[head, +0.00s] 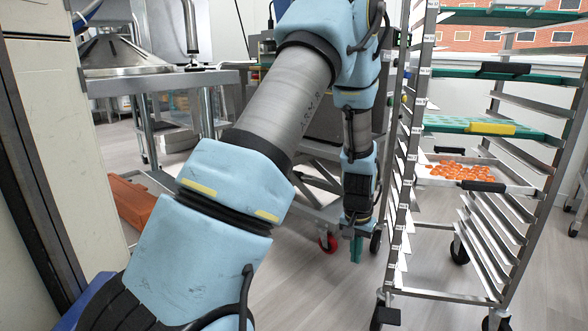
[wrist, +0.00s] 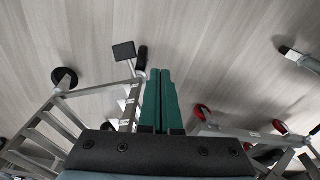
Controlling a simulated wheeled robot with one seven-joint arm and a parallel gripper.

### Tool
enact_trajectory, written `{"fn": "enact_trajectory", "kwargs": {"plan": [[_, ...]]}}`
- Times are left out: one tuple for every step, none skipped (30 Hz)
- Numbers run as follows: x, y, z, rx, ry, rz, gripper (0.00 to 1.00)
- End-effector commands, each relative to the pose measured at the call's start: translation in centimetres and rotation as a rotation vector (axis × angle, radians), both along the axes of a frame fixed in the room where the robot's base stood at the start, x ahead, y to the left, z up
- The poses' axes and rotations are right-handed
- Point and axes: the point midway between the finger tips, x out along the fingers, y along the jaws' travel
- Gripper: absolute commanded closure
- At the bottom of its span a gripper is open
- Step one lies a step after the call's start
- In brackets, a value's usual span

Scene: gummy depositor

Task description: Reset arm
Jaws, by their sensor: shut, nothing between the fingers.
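My arm crosses the middle of the head view, with its blue and grey links bent so that the forearm hangs down. My gripper (head: 356,248) points down toward the floor, just left of the tray rack (head: 397,205). In the wrist view, its two green fingers (wrist: 160,100) lie side by side, shut and empty, with the floor beyond them. The gripper appears apart from the rack, though the exact gap is hard to tell.
The wheeled rack holds a tray of orange gummies (head: 463,172) and several green trays (head: 480,126). A steel table (head: 160,80) stands at the back left, with an orange bin (head: 132,200) low down. A red caster (head: 328,242) is near the gripper. Floor is clear at front.

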Motion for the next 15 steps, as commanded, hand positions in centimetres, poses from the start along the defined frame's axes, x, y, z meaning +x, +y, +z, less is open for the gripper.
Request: {"fn": "enact_trajectory", "kwargs": {"plan": [[0.2,2.8,2.4,-0.008,-0.004,0.054,1.0],[0.0,4.3,3.5,-0.01,-0.005,0.08,1.0],[-0.3,6.4,4.9,-0.012,-0.007,0.118,1.0],[-0.6,7.9,5.9,-0.013,-0.006,0.146,1.0],[-1.0,9.4,6.9,-0.014,-0.008,0.173,1.0],[-1.7,11.3,8.1,-0.013,-0.009,0.208,1.0],[-2.2,12.7,8.9,-0.014,-0.01,0.235,1.0],[-2.7,13.9,9.6,-0.014,-0.012,0.258,1.0],[-3.5,15.5,10.5,-0.013,-0.014,0.287,1.0],[-4.1,16.5,11.0,-0.013,-0.015,0.308,1.0],[-4.7,17.4,11.5,-0.013,-0.016,0.328,1.0],[-5.5,18.6,12.1,-0.011,-0.018,0.351,1.0],[-6.1,19.4,12.5,-0.009,-0.019,0.367,1.0],[-6.6,20.1,12.8,-0.009,-0.021,0.383,1.0],[-7.4,21.0,13.2,-0.008,-0.024,0.406,1.0]]}}
